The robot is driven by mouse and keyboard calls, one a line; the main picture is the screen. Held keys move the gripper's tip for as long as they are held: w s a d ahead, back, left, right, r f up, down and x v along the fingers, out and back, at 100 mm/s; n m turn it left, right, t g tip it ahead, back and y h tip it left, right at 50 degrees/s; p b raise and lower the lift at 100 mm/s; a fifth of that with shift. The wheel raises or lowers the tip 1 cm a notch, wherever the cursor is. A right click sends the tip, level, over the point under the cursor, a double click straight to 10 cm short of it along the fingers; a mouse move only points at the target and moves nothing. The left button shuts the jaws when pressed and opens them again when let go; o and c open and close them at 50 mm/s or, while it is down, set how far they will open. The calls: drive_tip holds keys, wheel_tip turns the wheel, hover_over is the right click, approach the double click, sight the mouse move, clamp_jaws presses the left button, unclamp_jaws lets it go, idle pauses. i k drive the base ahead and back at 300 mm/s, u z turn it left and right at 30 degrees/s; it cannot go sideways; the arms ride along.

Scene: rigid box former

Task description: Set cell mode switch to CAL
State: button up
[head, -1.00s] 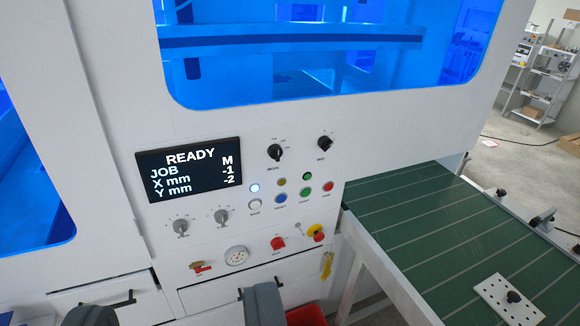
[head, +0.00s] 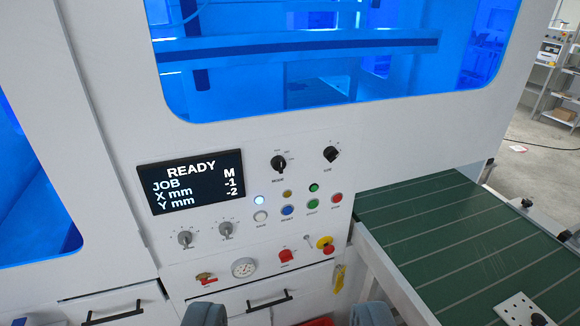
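The likely mode switch (head: 278,164) is a black rotary knob on the white machine panel, right of the display. Small marks surround it, and the label below looks like MODE. The marks are too small to read, so its set position is unclear. A second black knob (head: 330,154) sits to its right. The display (head: 190,181) reads READY, JOB M, X mm -1, Y mm -2. My gripper (head: 288,314) is at the bottom edge, its two grey fingers wide apart with nothing between them. It is well below the switch in the picture.
Coloured buttons (head: 287,210) and two grey knobs (head: 226,229) lie below the switch. Lower are a gauge (head: 244,268), a red knob (head: 286,256), a red-and-yellow knob (head: 325,243) and drawer handles (head: 269,304). A green conveyor (head: 450,235) extends right.

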sight(278, 162)
drive_tip(key=i, duration=0.95)
drive_tip(key=u, duration=0.05)
